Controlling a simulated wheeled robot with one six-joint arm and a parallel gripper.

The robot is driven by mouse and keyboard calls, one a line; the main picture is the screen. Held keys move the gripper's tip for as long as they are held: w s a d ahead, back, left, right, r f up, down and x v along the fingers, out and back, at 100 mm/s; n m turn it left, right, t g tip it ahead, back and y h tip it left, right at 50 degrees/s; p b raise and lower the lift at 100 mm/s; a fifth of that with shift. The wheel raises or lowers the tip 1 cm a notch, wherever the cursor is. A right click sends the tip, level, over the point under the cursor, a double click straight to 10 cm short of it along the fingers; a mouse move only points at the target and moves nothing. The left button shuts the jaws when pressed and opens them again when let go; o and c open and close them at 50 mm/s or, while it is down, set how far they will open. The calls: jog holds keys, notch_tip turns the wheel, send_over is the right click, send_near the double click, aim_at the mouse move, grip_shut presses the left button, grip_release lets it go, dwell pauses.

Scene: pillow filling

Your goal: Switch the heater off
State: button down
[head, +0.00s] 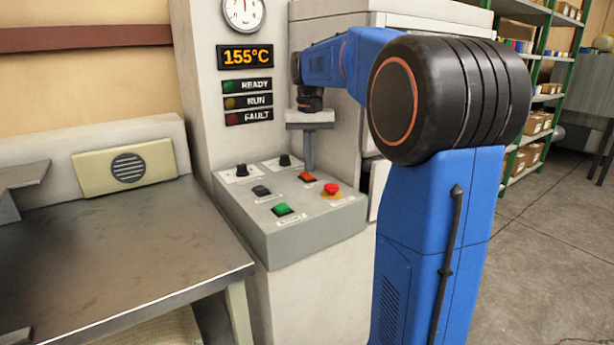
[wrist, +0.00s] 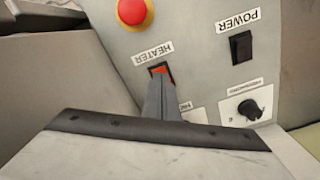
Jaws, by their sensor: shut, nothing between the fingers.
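The heater switch (head: 307,177) is an orange-red rocker on the sloped control panel (head: 262,214). It also shows in the wrist view (wrist: 160,69), beside its HEATER label, partly hidden by my fingers. My gripper (head: 309,168) is shut and empty, pointing down with its fingertips right at the switch. In the wrist view the fingertips (wrist: 161,78) overlap the near part of the rocker. I cannot tell whether they touch it. The display (head: 247,56) above the panel reads 155°C.
The panel also carries a red emergency button (head: 331,189), a green button (head: 283,209), a black POWER switch (head: 261,191) and two black knobs. A metal table (head: 110,260) stands at the left. Green shelving (head: 535,90) and open floor are at the right.

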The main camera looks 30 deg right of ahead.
aim_at(309, 178)
jog(key=shift+r, duration=2.7)
